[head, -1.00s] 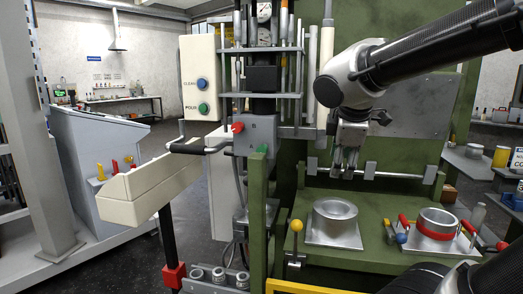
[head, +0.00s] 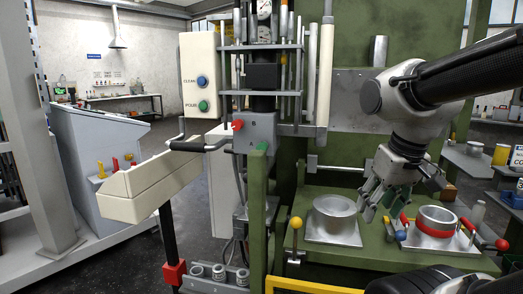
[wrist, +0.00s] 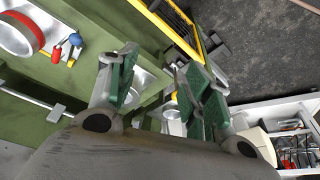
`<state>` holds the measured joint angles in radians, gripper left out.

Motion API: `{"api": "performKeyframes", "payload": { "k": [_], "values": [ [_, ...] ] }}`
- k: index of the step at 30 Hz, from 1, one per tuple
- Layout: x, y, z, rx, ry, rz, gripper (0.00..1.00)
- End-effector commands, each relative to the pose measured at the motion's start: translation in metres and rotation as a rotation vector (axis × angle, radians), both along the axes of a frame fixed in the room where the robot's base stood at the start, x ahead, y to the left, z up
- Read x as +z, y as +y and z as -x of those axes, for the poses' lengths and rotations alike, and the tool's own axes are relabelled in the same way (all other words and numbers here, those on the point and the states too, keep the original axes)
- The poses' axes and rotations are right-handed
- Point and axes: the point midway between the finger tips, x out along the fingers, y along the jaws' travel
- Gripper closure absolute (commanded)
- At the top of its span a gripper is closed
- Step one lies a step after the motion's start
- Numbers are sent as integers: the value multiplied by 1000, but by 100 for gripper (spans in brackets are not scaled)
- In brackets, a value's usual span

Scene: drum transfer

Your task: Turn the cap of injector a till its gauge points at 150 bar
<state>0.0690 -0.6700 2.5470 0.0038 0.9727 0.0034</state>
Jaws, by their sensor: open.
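A round gauge (head: 264,10) with a white face sits at the top of the central machine column; its needle is too small to read. Below it is a grey block (head: 258,128) marked B and A, with a red part (head: 238,126) and a green part (head: 263,147). I cannot tell which part is injector a or its cap. My gripper (head: 380,208) is open and empty, pointing down over the green bench between the two steel rings. Its green-padded fingers also show spread apart in the wrist view (wrist: 160,85).
A plain steel ring (head: 334,208) and a red-banded ring (head: 436,221) sit on the green bench (head: 350,258). A yellow-knobbed lever (head: 296,225) stands at its left edge. A cream box (head: 150,190) and a black handle (head: 200,147) jut out left. The wrist view shows a tool tray (wrist: 290,115).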

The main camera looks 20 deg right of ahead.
Motion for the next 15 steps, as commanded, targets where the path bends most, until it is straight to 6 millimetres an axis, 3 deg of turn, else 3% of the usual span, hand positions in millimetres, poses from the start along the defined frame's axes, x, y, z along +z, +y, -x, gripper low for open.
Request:
{"api": "performKeyframes", "payload": {
  "k": [8,11,15],
  "values": [
    [-25,11,-13,-127,101,-149,50],
    [-36,26,-24,-190,130,-263,50],
    [-49,59,-53,-292,145,-488,50]
  ]
}}
